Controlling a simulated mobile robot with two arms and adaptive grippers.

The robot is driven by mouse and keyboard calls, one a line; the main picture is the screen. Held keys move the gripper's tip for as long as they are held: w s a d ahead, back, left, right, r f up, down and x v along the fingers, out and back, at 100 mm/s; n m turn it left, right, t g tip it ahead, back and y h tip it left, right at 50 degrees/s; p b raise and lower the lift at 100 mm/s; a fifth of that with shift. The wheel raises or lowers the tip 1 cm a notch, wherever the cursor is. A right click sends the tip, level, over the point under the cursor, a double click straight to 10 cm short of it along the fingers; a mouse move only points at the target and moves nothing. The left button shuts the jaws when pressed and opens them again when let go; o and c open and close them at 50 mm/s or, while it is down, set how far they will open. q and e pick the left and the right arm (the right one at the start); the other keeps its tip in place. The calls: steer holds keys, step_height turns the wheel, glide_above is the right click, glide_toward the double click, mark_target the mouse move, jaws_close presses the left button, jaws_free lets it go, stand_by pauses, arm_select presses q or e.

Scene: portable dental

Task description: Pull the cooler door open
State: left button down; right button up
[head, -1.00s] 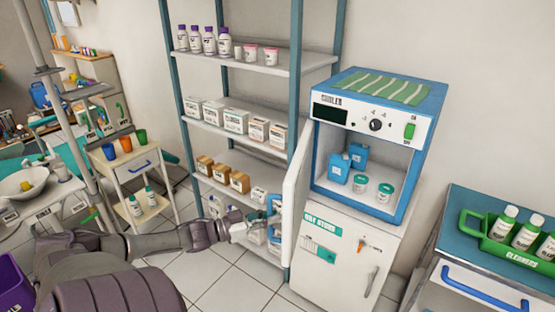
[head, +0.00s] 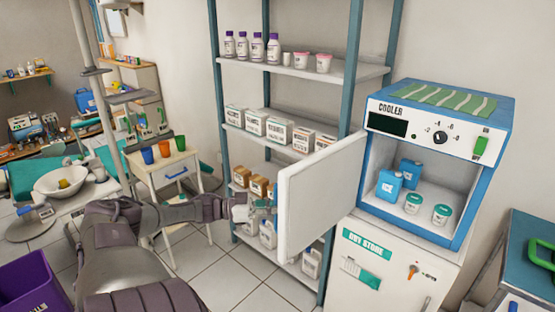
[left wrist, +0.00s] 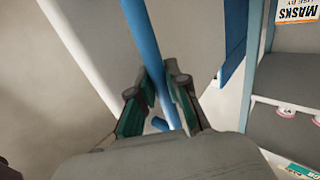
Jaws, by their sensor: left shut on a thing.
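The cooler (head: 492,108) is a blue and white box on a white cabinet. Its white door (head: 325,190) stands wide open, swung out to the left, with its plain inner face showing. My left gripper (head: 262,206) is at the far side of the door, partly hidden behind its left edge. In the left wrist view the fingers of my left gripper (left wrist: 160,105) are closed around a blue bar, the door handle (left wrist: 145,40). My right gripper is in neither view.
Inside the cooler are blue bottles (head: 389,184) and white jars (head: 441,214). A shelf rack (head: 216,120) with bottles and boxes stands directly behind the door. A cart (head: 172,172) with cups and a purple bin (head: 32,282) are at left. Tiled floor is free below.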

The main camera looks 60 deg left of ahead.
arm_select(q)
steer(key=c, duration=1.1)
jaws_free()
steer(key=shift+c, duration=0.2)
steer(key=v, duration=1.2)
steer(key=shift+f, duration=0.1)
